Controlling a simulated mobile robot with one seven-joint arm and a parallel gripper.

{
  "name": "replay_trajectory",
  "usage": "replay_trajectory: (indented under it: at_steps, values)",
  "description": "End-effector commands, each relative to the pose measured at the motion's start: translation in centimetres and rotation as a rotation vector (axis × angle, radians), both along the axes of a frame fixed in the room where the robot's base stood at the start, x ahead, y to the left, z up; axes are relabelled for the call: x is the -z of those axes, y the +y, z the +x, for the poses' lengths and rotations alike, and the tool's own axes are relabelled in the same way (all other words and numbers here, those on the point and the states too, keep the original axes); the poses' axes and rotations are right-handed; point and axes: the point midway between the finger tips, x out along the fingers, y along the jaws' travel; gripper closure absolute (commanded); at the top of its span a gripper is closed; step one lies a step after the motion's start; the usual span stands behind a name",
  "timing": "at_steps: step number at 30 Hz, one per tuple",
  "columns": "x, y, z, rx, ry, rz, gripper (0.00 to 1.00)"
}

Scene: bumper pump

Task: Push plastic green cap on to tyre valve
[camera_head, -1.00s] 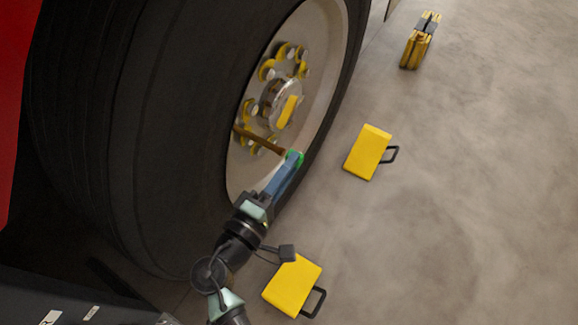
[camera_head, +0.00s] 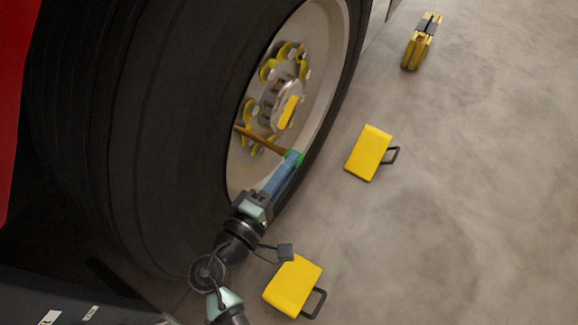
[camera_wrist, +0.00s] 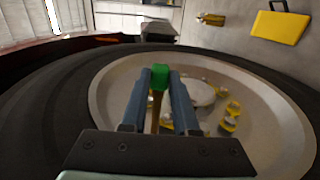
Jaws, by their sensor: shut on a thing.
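The green cap (camera_head: 294,157) is held between the tips of my gripper's blue fingers (camera_head: 281,174), and it also shows in the wrist view (camera_wrist: 159,77). The brown tyre valve stem (camera_head: 262,140) runs out from the wheel hub toward the cap. The valve's outer end meets the cap in the head view, but I cannot tell whether the cap is seated on it. In the wrist view the stem (camera_wrist: 155,118) shows below the cap, between the fingers. The large black tyre (camera_head: 120,130) stands around the pale rim (camera_head: 325,60).
Yellow wheel-nut markers (camera_head: 284,50) surround the metal hub (camera_head: 280,100). On the floor to the right lie two yellow blocks with black handles, one near (camera_head: 292,285) and one farther (camera_head: 369,152). A folded yellow object (camera_head: 420,45) stands beyond. The floor between is clear.

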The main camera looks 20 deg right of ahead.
Motion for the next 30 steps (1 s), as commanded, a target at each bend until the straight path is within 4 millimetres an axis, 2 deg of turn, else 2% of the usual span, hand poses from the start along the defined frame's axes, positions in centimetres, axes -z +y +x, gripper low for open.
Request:
replay_trajectory:
  at_steps: [11,12,17,26,30]
  values:
    - [0.0,0.3,0.4,-0.001,0.000,0.000,1.00]
    - [0.0,0.3,0.4,-0.001,0.000,0.000,0.65]
    - [0.0,0.3,0.4,-0.001,0.000,0.000,0.37]
    - [0.0,0.4,0.3,-0.001,0.000,0.000,0.37]
    - [0.0,1.4,-0.4,-0.003,0.001,0.000,0.37]
